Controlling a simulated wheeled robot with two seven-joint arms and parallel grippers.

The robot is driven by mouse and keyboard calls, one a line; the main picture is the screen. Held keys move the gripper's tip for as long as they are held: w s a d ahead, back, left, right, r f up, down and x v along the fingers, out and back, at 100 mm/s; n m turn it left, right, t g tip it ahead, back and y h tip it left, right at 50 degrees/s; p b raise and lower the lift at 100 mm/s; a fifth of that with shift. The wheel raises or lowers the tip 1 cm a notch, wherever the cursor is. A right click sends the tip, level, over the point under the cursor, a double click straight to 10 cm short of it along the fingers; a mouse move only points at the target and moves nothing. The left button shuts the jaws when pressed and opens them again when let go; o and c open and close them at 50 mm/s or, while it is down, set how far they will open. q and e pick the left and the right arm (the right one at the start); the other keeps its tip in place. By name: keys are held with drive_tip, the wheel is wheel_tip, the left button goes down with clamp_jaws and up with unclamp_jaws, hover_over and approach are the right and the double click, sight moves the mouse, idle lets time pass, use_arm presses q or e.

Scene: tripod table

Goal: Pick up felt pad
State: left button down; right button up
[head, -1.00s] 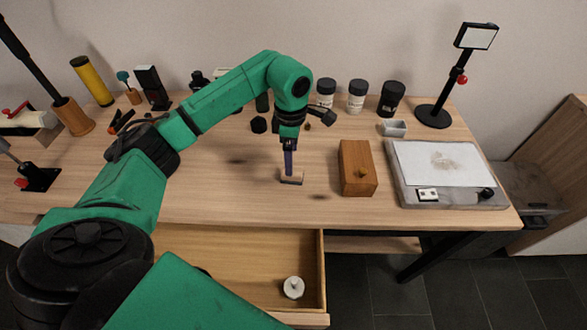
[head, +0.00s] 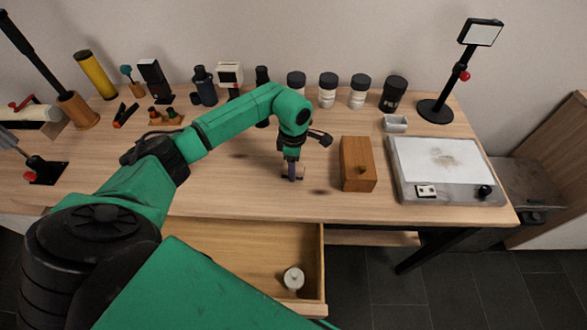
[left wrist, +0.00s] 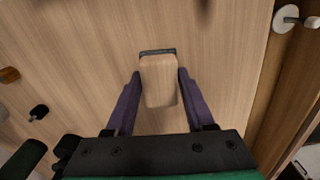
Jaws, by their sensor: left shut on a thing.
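The felt pad (head: 301,173) looks like a small light wooden block with a dark layer along one side, near the middle front of the table. In the left wrist view, the felt pad (left wrist: 159,82) lies between two purple fingers. My left gripper (head: 291,177) points down at it and is shut on it, one finger on each side. The gripper (left wrist: 160,76) hides part of the pad in the head view. I cannot tell whether the pad touches the table. My right gripper is not in view.
A grey board with a white sheet (head: 440,162) lies farther right. Several jars (head: 327,91) line the back. An open drawer (head: 240,255) juts out in front. The table left of the pad is clear.

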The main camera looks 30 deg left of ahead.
use_arm(q)
wheel_tip(320, 180, up, 20)
drive_tip(key=b, duration=0.1)
drive_tip(key=shift+b, duration=0.35)
